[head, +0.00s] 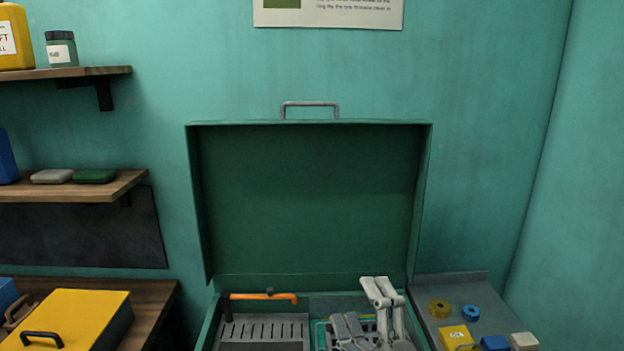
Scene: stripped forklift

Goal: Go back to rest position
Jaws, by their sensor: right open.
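My right gripper (364,313) is at the bottom of the head view, right of centre. Its grey fingers are open, and I see nothing held between them. It is over the right part of the open green case (423,215), in front of the raised lid, and hides part of what lies there. Whether it touches anything in the case, I cannot tell. My left gripper is not in view.
In the case's left part are a slotted grey tray (264,329) and an orange-handled tool (262,297). A grey side tray (455,290) at right holds tape rolls and small blocks. A yellow box (80,315) and wall shelves (75,186) are at left.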

